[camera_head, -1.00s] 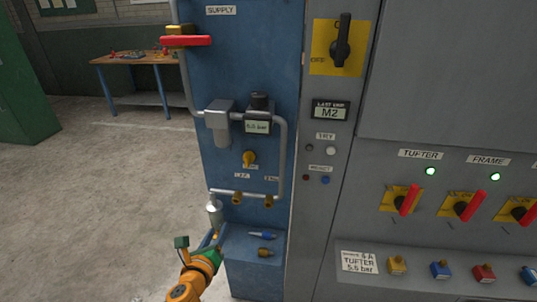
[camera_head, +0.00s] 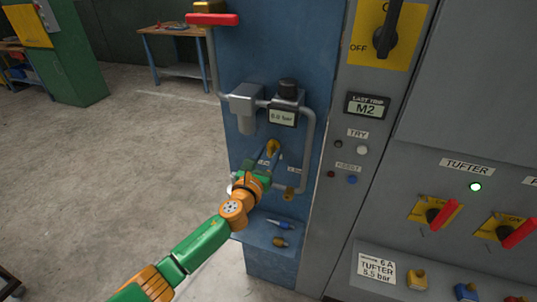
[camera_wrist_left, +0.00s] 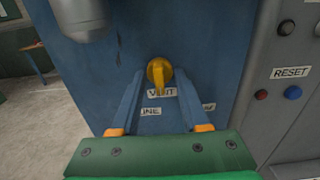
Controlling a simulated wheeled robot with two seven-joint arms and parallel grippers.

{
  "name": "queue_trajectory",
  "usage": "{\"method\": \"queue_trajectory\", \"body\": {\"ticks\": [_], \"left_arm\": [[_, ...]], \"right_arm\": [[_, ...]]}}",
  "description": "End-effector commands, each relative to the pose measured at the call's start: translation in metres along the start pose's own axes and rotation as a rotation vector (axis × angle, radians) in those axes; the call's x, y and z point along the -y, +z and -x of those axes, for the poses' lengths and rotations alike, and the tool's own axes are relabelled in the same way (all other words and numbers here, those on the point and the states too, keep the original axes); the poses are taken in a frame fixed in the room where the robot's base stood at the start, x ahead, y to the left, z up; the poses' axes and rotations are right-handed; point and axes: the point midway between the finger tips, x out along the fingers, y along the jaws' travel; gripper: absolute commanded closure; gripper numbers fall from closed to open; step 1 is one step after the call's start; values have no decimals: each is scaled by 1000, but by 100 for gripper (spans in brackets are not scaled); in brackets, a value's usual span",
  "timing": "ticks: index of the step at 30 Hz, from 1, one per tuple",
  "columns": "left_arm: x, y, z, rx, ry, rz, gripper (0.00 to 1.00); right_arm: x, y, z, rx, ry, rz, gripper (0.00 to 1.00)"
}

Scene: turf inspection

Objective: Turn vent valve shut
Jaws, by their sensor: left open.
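The yellow vent valve (camera_head: 272,147) sits on the blue panel below the regulator. In the left wrist view the vent valve (camera_wrist_left: 160,72) has its lever pointing down over the VENT label (camera_wrist_left: 162,93). My left gripper (camera_head: 270,158) is at the valve, with its arm coming from the lower left. In the wrist view my open left gripper (camera_wrist_left: 160,78) has one blue finger on each side of the valve, with gaps showing. The head view hides part of the valve and its labels behind the gripper. My right gripper is not in view.
The regulator display (camera_head: 282,117) seems to read 0.0 bar. A grey pipe (camera_head: 308,150) loops close to the right of my gripper. A red supply handle (camera_head: 212,19) is above. Fittings (camera_head: 281,242) lie on the ledge below. The floor (camera_head: 130,150) to the left is clear.

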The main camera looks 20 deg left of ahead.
Motion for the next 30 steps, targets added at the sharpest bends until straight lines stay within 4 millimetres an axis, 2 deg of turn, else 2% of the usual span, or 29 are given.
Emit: {"method": "queue_trajectory", "body": {"ticks": [1, 5, 6, 19, 30], "left_arm": [[0, 0, 0, 0, 0, 0, 60], [0, 0, 0, 0, 0, 0, 96], [0, 0, 0, 0, 0, 0, 100], [0, 0, 0, 0, 1, 47, 100], [-1, 0, 0, 1, 0, 325, 100]], "right_arm": [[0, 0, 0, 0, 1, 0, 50], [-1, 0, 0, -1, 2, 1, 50], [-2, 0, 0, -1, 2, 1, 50], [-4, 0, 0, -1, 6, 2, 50], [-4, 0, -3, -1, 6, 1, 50]]}}
